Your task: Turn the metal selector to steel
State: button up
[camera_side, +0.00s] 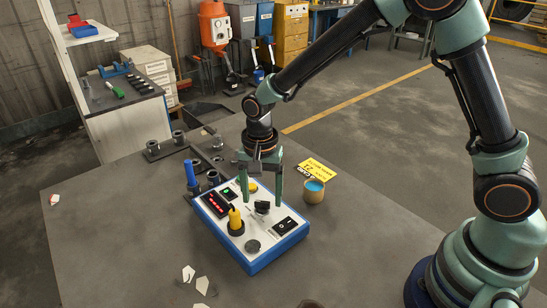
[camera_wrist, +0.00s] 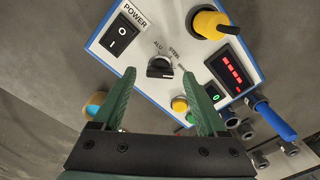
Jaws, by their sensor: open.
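The metal selector is a small black knob (camera_wrist: 159,68) on the white top of a blue-edged control box (camera_side: 267,258). In the wrist view, labels ALU and STEEL stand beyond it, STEEL to the right. I cannot tell clearly which label the knob points at. The knob also shows as a dark shape in the side view (camera_side: 262,207). My gripper (camera_wrist: 159,80) is open and empty, its two green fingers pointing down at the panel. In the wrist view the knob lies between and slightly beyond the fingertips. They look apart from it.
The panel also carries a power switch (camera_wrist: 123,34), a yellow-capped black part (camera_wrist: 212,25), a red display (camera_wrist: 233,70) and coloured buttons. A blue-handled tool (camera_side: 190,173) stands by the box. A cup with blue contents (camera_side: 314,190) is close on the right.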

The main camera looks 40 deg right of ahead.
jog(key=shift+f, duration=0.45)
jog(key=shift+c, duration=0.3)
grip_shut()
jog(key=shift+n, duration=0.4)
jog(key=n, duration=0.4)
jog(key=shift+n, duration=0.3)
jog(key=shift+r+n, duration=0.1)
jog(key=shift+n, duration=2.1)
